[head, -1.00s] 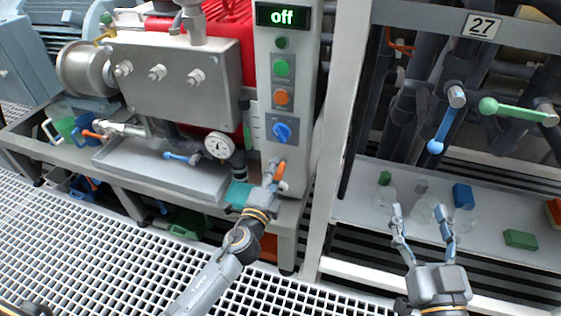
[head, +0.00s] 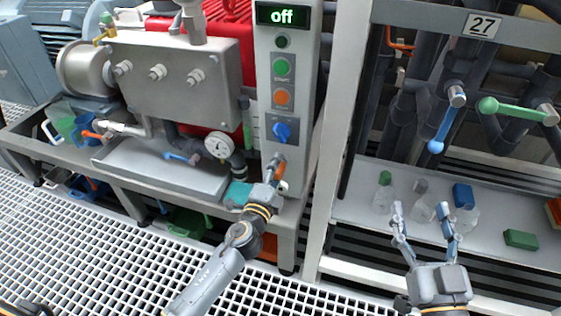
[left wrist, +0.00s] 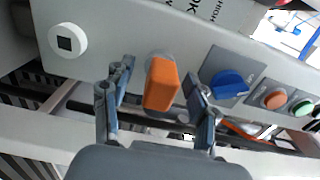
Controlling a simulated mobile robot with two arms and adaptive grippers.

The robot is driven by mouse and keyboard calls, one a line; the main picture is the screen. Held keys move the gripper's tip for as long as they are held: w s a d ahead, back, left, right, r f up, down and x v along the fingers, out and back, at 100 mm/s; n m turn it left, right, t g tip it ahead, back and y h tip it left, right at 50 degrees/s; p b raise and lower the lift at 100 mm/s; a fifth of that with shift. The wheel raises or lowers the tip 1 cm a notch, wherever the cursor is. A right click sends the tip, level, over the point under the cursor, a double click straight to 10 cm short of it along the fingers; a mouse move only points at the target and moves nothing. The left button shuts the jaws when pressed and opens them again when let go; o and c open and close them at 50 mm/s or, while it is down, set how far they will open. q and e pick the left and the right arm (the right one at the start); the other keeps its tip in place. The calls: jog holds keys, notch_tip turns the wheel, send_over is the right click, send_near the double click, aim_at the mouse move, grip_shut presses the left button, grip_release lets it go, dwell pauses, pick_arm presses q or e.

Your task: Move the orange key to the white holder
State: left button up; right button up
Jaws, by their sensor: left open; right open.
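The orange key (left wrist: 162,85) sits in a round grey lock on the grey panel in the left wrist view. In the head view the key (head: 281,172) shows low on the control cabinet, partly behind my left gripper. My left gripper (head: 275,168) is open at the key. In the left wrist view its fingers stand on either side of the key, with gaps visible. The white holder (left wrist: 68,41), a round piece with a black square, is on the same panel to the left of the key. My right gripper (head: 424,221) is open and empty before the shelf.
A blue rotary switch (left wrist: 228,85) is to the right of the key, with orange (left wrist: 275,100) and green (left wrist: 301,107) buttons beyond. The cabinet display (head: 283,15) reads "off". Clear bottles (head: 422,208) and a green block (head: 520,239) stand on the right shelf.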

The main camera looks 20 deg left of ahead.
dwell(0.6)
pick_arm(q)
grip_shut()
jog(key=s, duration=0.6)
dwell(1.1)
jog(key=shift+a, duration=0.1)
